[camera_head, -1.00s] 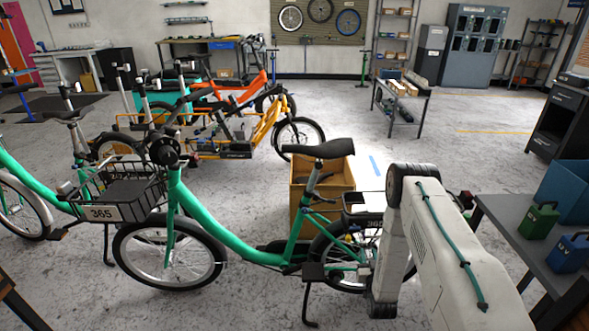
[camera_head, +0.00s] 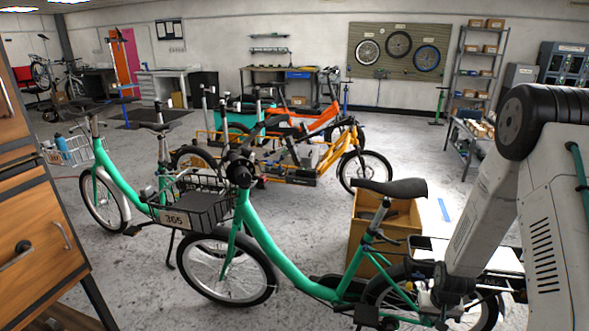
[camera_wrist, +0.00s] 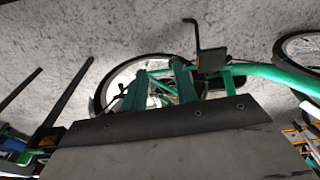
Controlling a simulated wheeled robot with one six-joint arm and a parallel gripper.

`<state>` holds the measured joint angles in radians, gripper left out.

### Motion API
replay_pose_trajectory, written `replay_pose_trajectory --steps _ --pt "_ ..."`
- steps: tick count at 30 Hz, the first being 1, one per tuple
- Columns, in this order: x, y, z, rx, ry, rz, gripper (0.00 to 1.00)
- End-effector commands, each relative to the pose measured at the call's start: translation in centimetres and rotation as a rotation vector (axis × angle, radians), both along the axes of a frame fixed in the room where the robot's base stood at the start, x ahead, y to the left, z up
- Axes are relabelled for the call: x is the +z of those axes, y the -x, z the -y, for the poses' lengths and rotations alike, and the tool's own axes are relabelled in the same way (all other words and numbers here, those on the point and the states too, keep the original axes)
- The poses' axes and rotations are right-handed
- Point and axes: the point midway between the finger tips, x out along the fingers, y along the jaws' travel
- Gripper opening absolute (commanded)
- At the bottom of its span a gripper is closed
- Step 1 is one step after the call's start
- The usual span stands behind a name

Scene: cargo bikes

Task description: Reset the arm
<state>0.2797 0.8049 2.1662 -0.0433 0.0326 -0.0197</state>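My arm (camera_head: 545,200) comes in from the right in the head view, bent downward. Its end is low beside the rear wheel of the near green bike (camera_head: 300,275); the fingertips are not clear there. In the wrist view my gripper (camera_wrist: 158,82) shows two dark green fingers set apart, with nothing held between them. A wheel (camera_wrist: 115,75) and green frame (camera_wrist: 270,75) of a bike lie beyond the fingers. Whether the fingers touch the bike cannot be told.
A wooden drawer cabinet (camera_head: 35,220) stands close at left. A yellow box (camera_head: 383,225) is behind the near bike. Another green bike (camera_head: 120,185) and orange cargo bikes (camera_head: 320,155) stand beyond. Grey floor is open at centre right and far left.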

Motion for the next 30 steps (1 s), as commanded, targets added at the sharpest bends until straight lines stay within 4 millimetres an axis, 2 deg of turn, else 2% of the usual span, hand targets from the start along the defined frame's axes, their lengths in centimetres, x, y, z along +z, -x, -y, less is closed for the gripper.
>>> replay_pose_trajectory --steps 1,3,8,15,21,24,30 --pt "2.8 0.4 -0.6 0.007 -0.005 -0.029 0.29" --pt "6.1 1.7 -1.5 0.013 -0.017 -0.085 0.29" --pt "13.6 5.0 -3.6 0.03 -0.038 -0.191 0.29" --pt "23.8 11.1 -6.7 0.057 -0.057 -0.304 0.29" --pt "30.8 16.8 -9.0 0.086 -0.061 -0.348 0.29" --pt "33.7 19.6 -10.0 0.102 -0.06 -0.349 0.29" --pt "38.1 24.5 -11.6 0.141 -0.048 -0.291 0.29"
